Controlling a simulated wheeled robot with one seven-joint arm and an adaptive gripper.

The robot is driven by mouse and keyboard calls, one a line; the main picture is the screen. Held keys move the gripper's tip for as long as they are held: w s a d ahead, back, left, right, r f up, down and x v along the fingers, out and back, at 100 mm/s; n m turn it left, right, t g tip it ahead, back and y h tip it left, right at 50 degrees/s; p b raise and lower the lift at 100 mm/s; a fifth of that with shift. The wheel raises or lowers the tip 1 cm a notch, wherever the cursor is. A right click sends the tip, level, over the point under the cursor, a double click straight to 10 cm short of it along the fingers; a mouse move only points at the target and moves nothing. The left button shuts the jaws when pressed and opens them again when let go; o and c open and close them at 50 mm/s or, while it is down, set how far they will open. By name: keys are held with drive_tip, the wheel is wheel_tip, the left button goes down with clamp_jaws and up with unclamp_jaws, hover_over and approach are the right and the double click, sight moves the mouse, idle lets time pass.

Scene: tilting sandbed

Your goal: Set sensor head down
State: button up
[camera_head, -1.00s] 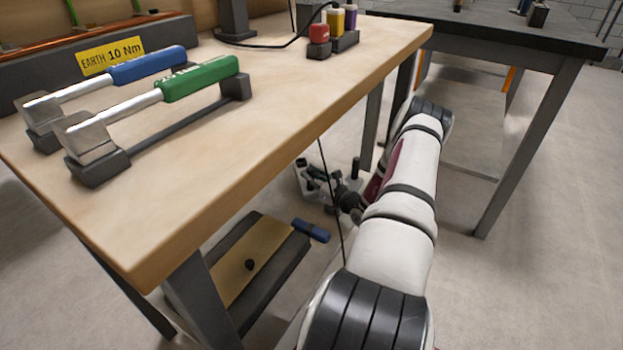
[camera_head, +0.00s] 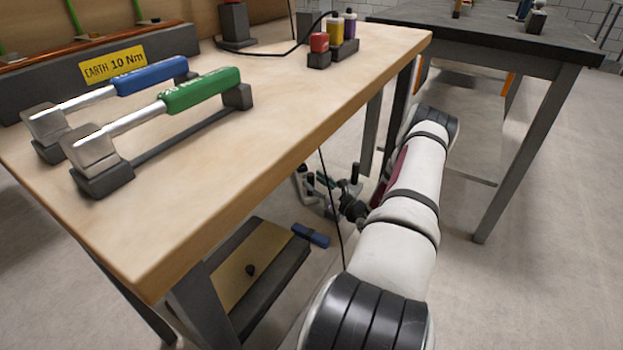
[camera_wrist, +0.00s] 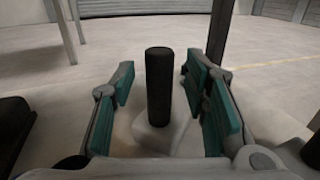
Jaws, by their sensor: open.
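In the wrist view a black cylinder (camera_wrist: 159,88) rises from a pale, rounded base (camera_wrist: 158,135); I take this to be the sensor head. It looks upright. My gripper (camera_wrist: 160,92) is open, with its teal finger pads on either side of the cylinder and a visible gap at each side. In the head view my gripper (camera_head: 330,184) is low beneath the bench edge, small and partly hidden by my arm. A short black upright (camera_head: 354,172) shows beside it there. I cannot tell from that view exactly what the base rests on.
The wooden bench (camera_head: 250,130) holds a green-handled wrench (camera_head: 200,91) and a blue-handled wrench (camera_head: 150,76). A low platform (camera_head: 240,275) and a small blue object (camera_head: 311,235) lie below. A thin black cable (camera_head: 330,200) hangs near my arm. A dark table (camera_head: 480,40) stands behind.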

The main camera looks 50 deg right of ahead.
drive_tip(key=p+v, duration=0.3)
drive_tip(key=v, duration=0.6)
drive_tip(key=shift+a, duration=0.1)
drive_tip(key=shift+s+a, duration=0.1)
drive_tip(key=shift+s, duration=0.25)
drive_tip(key=shift+s, duration=0.1)
